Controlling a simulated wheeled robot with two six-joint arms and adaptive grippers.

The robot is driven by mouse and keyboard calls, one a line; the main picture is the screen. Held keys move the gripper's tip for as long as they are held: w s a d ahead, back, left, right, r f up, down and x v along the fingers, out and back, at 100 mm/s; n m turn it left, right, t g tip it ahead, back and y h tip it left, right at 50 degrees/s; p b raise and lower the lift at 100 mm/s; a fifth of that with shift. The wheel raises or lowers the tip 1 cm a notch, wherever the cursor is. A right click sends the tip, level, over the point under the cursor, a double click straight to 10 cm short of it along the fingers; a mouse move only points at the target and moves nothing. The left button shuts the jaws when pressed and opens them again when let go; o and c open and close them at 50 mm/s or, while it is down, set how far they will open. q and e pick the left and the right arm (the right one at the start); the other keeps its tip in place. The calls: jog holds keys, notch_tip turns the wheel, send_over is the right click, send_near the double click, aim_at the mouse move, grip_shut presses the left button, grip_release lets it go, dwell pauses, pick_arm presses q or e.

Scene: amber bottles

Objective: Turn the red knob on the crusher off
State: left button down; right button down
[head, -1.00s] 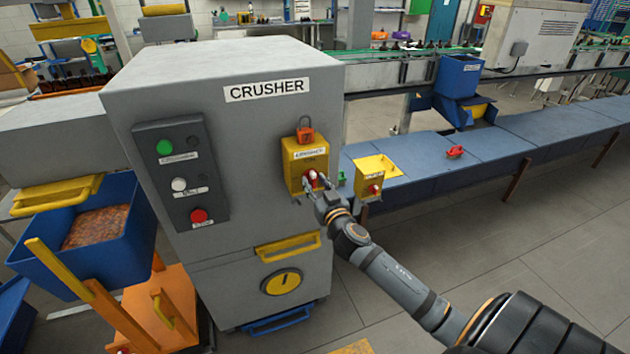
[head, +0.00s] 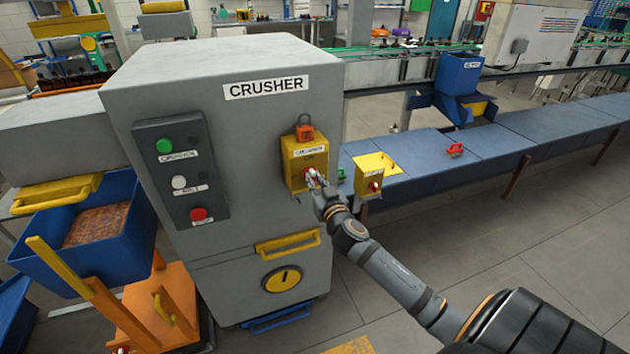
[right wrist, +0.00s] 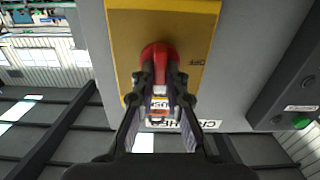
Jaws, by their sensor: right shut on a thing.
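The grey crusher (head: 240,75) stands in the middle of the head view with a yellow switch box (head: 304,152) on its front. The red knob (right wrist: 158,52) on that box fills the middle of the right wrist view. In the head view the knob is mostly hidden by my fingers. My right gripper (head: 315,183) is at the lower part of the box, and it also shows in the right wrist view (right wrist: 159,75), shut on the red knob. The knob's exact angle is hard to read. My left gripper is not in view.
A dark panel (head: 181,171) with green, white and red buttons is left of the box. A second yellow box (head: 369,172) with a red knob stands to the right, close to my right arm. An orange padlock-like piece (head: 305,130) sits atop the switch box.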

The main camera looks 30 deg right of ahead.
jog(key=n+p, duration=0.1)
jog(key=n, duration=0.4)
jog(key=n+p, duration=0.1)
jog(key=n, duration=0.5)
jog(key=n+p, duration=0.2)
jog(key=n, duration=0.4)
jog(key=shift+a+f, duration=0.25)
jog(key=shift+n, duration=0.4)
jog(key=c, duration=1.4)
grip_release()
